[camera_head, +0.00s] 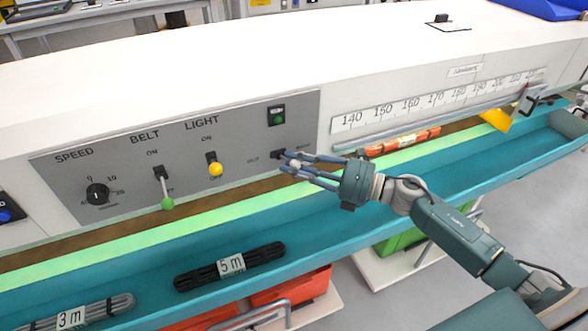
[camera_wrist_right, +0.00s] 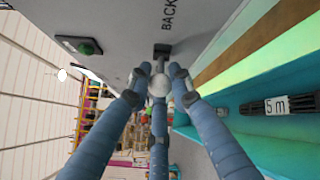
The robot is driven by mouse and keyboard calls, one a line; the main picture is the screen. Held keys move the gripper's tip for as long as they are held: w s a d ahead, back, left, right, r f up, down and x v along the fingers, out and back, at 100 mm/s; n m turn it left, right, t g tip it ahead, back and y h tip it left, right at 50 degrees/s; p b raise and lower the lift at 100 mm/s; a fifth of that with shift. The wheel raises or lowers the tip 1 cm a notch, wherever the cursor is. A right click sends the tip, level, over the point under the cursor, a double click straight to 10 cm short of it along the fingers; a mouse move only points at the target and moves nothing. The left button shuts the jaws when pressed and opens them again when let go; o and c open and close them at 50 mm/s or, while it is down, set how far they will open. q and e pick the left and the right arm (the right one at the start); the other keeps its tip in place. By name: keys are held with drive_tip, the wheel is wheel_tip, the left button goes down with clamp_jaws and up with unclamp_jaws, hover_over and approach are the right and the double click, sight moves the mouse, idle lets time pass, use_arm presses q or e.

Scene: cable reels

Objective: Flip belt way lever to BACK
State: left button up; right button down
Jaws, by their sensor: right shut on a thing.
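The belt way lever is on the grey control panel (camera_head: 225,150), between an OUT label on its left and a BACK label on its right. In the right wrist view its pale round knob (camera_wrist_right: 160,86) sits between my fingers, in front of the dark lever mount (camera_wrist_right: 162,50). The BACK label (camera_wrist_right: 170,13) lies above the mount there. My right gripper (camera_head: 290,164) comes in from the right and is shut on the knob. The fingers partly hide the lever in the head view, so its exact tilt is unclear. My left gripper is not in view.
Left of the lever are a yellow-knobbed LIGHT lever (camera_head: 215,169), a green-knobbed BELT lever (camera_head: 167,203) and a SPEED dial (camera_head: 97,194). A green button (camera_head: 277,116) sits above. The teal trough (camera_head: 150,250) below holds black 5 m (camera_head: 190,277) and grey 3 m (camera_head: 118,305) cable bundles.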

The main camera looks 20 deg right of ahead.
drive_tip(key=shift+f, duration=0.15)
drive_tip(key=c, duration=1.6)
unclamp_jaws()
drive_tip(key=shift+o, duration=0.2)
drive_tip(key=v, duration=1.2)
